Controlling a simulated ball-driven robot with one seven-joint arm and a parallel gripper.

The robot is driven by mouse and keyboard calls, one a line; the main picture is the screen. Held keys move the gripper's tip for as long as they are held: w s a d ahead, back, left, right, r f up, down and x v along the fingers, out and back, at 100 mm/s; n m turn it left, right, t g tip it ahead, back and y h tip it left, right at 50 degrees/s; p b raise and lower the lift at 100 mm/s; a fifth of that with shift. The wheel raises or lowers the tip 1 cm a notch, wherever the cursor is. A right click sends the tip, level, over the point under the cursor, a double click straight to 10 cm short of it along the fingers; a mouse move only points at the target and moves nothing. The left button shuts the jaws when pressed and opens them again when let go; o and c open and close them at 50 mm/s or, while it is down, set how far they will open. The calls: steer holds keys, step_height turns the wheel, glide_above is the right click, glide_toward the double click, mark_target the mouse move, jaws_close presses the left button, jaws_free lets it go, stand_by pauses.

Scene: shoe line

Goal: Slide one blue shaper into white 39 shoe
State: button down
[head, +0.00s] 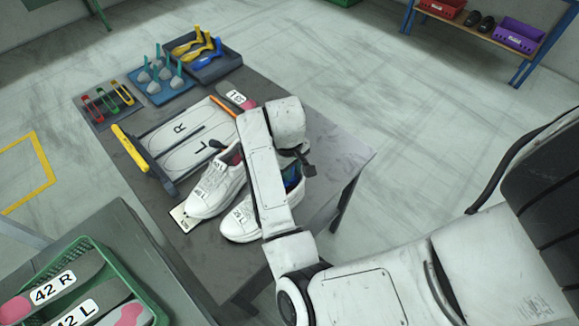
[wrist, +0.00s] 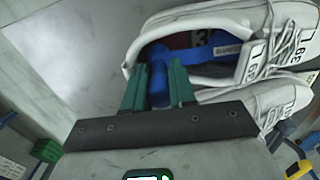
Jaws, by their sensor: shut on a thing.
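Two white shoes stand side by side on the grey table: one on the left (head: 215,190), one partly behind my arm (head: 238,222). In the wrist view the nearer shoe (wrist: 285,45), marked 39 L, has its opening toward my gripper. My gripper (wrist: 158,90) has its green fingers shut on the blue shaper (wrist: 159,82) at the shoe's heel end. A blue part reaches into the shoe opening (wrist: 205,50); the shaper's far end is hidden inside. In the head view my arm covers most of the gripper.
A tray (head: 215,70) holds yellow and blue shapers at the back. A blue tray (head: 148,88) of grey pieces and a tool tray (head: 95,118) stand beside it. A foot-measuring board (head: 165,160) lies left of the shoes. A green crate (head: 85,245) of 42 insoles is front left.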

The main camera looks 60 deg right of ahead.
steer(key=c, duration=0.8)
jaws_free()
steer(key=shift+c, duration=0.2)
steer(key=shift+r+p, duration=1.5)
steer(key=shift+p, duration=0.1)
step_height(320, 180, up, 3)
steer(key=shift+f+p, duration=0.2)
steer(key=shift+p, duration=1.05)
steer(key=shift+r, duration=2.2)
steer(key=shift+d, duration=0.1)
